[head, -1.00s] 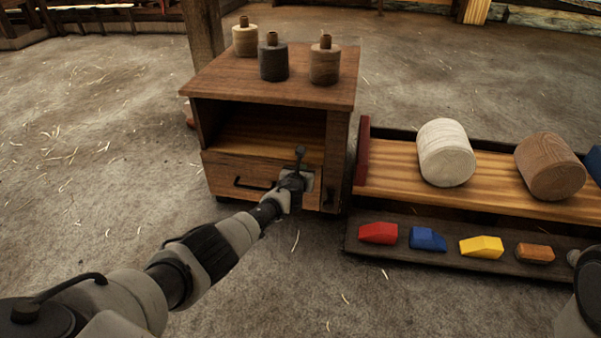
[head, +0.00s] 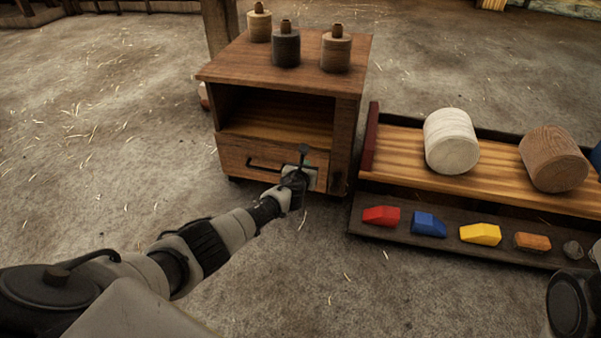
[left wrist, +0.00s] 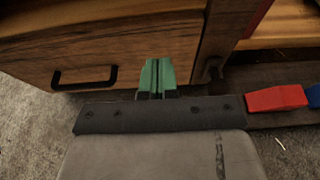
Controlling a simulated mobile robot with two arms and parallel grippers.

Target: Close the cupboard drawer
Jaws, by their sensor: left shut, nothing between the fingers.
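The wooden cupboard (head: 351,120) has an open shelf space above one drawer (head: 235,160) with a dark bar handle (head: 262,165). The drawer front looks flush or nearly flush with the cupboard; a small gap cannot be ruled out. My left gripper (head: 303,168) is in front of the right part of the drawer, right of the handle. In the left wrist view its green fingertips (left wrist: 157,74) are together and empty, at the drawer front (left wrist: 130,58); whether they touch it I cannot tell. The handle (left wrist: 84,78) is free to their left. My right gripper does not show.
Several spools, one a dark spool (head: 286,48), stand on the cupboard top. To the right, a low wooden rack (head: 400,166) holds a white roll (head: 451,140) and a brown roll (head: 553,158). Coloured blocks, including a red block (head: 381,216), lie on its lower ledge. Floor is clear at left.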

